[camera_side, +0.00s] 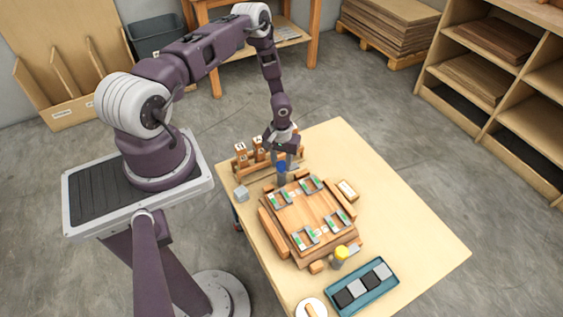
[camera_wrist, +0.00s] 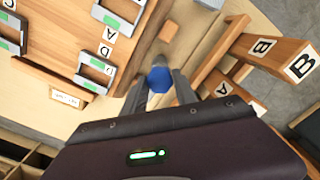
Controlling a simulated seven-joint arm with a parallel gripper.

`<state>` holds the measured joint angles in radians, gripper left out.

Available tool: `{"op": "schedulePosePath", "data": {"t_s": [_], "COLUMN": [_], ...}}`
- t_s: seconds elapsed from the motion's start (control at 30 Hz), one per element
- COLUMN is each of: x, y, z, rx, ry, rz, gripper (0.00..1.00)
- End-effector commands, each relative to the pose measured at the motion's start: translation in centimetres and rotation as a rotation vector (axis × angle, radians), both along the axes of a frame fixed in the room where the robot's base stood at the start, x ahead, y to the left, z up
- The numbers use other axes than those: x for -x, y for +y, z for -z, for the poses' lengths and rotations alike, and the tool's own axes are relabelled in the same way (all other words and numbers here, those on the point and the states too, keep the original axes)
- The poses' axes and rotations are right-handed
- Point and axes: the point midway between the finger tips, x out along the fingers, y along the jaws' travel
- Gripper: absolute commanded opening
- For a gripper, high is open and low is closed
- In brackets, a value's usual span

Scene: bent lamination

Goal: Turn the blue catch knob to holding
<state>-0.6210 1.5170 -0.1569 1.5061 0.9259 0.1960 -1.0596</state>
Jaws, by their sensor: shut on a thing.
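The blue catch knob (camera_wrist: 159,79) sits between my two gripper fingers in the wrist view. My gripper (camera_wrist: 160,86) points down and is shut on it. In the side view the blue knob (camera_side: 281,167) shows just below my gripper (camera_side: 283,155), at the far-left corner of the wooden bending form (camera_side: 306,217). The knob's pointer and any holding mark cannot be made out. A yellow knob (camera_side: 341,253) stands at the near edge of the form.
A wooden rack with lettered blocks (camera_side: 241,152) stands close behind my gripper; its blocks marked A and B (camera_wrist: 262,46) show in the wrist view. Metal brackets with green marks (camera_wrist: 97,66) sit on the form. A teal tray (camera_side: 361,290) lies at the front. The table's right side is clear.

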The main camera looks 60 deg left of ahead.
Motion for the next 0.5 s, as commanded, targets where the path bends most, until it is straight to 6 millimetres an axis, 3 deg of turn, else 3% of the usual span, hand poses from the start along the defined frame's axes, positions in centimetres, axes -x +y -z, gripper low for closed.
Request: {"op": "schedulePosePath", "data": {"t_s": [0.5], "x": [0.01], "y": [0.04], "z": [-0.06], "rx": [-0.002], "ry": [0.001], "rz": [0.389], "gripper": [0.00]}}
